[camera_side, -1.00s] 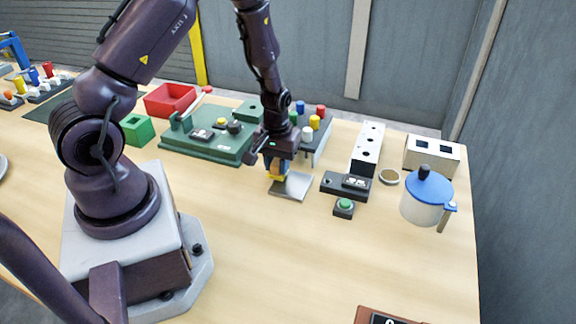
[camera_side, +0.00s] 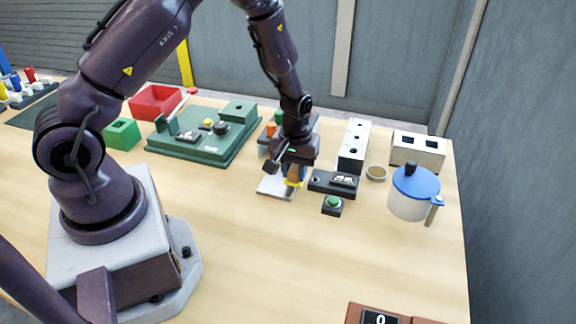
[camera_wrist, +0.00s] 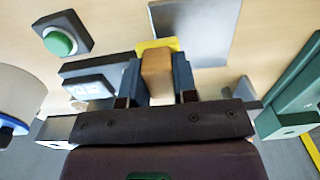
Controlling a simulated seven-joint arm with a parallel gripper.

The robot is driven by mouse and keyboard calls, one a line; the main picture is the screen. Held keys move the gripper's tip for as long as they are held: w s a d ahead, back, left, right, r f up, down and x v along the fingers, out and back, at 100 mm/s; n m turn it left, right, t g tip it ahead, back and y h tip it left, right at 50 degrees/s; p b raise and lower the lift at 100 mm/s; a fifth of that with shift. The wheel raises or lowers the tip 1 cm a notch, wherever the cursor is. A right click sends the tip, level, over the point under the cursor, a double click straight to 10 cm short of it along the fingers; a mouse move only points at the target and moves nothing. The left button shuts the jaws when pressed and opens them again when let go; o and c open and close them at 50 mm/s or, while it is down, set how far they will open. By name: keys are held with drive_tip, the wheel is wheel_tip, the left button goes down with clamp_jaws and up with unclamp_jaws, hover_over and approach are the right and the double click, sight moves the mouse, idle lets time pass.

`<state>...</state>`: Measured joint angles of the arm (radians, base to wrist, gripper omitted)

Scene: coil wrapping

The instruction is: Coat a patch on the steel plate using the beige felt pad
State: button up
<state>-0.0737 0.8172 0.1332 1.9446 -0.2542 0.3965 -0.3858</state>
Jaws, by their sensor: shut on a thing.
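The steel plate (camera_side: 270,188) lies flat on the table, a bare grey sheet partly hidden by my gripper in the side view. It also shows in the wrist view (camera_wrist: 205,30). My gripper (camera_side: 292,172) points down at the plate's right edge in the side view. In the wrist view its blue fingers (camera_wrist: 158,80) are shut on a tan block (camera_wrist: 157,72), with a yellow piece (camera_wrist: 157,45) at its far end. I take this as the beige felt pad; its underside is hidden. I cannot tell whether it touches the plate. No coated patch is discernible.
A black switch box (camera_side: 333,181) and a green-button box (camera_side: 332,205) stand close right of my gripper. Beyond are a shallow round dish (camera_side: 376,173), a blue-lidded white pot (camera_side: 410,200) and a holed white block (camera_side: 353,147). A green fixture (camera_side: 205,150) stands left.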

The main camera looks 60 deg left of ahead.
drive_tip(key=shift+s+d, duration=0.35)
drive_tip(key=shift+s+a, duration=2.65)
drive_tip(key=shift+a, duration=0.15)
drive_tip(key=shift+w+d, duration=2.75)
drive_tip(key=shift+d, duration=0.05)
drive_tip(key=shift+a+r, duration=0.1)
drive_tip(key=shift+r, duration=3.25)
